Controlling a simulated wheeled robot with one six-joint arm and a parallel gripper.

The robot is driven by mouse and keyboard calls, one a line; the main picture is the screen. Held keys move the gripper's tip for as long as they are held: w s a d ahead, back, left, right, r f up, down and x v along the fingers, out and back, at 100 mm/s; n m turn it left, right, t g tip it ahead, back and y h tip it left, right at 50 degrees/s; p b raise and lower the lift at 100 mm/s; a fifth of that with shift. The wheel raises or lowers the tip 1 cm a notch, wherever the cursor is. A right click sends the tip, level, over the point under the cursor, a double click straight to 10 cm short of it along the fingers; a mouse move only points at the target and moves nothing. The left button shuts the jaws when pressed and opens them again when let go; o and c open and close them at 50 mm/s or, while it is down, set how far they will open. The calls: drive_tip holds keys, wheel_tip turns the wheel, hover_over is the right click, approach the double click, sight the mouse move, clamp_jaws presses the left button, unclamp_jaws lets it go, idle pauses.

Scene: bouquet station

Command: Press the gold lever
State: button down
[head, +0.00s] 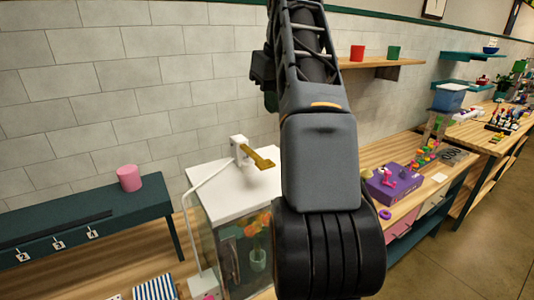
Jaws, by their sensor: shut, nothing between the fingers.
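The gold lever (259,158) sticks out to the right from a white mount (238,149). It stands at the back of the white top (222,182) of a glass-sided case. The lever looks roughly level, and nothing visible touches it. My arm rises through the middle of the head view, just right of the lever, and hides part of the case.
Orange flowers in a pale green pot (258,260) stand inside the case. A dark green bench with a pink cup (129,178) is at left. A purple box (394,183) sits on the wooden counter at right. A wooden shelf (385,62) holds red and green cups.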

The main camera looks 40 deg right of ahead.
approach(265, 163)
drive_tip(key=x, duration=0.5)
drive_tip(key=shift+w, duration=0.2)
drive_tip(key=shift+f, duration=0.85)
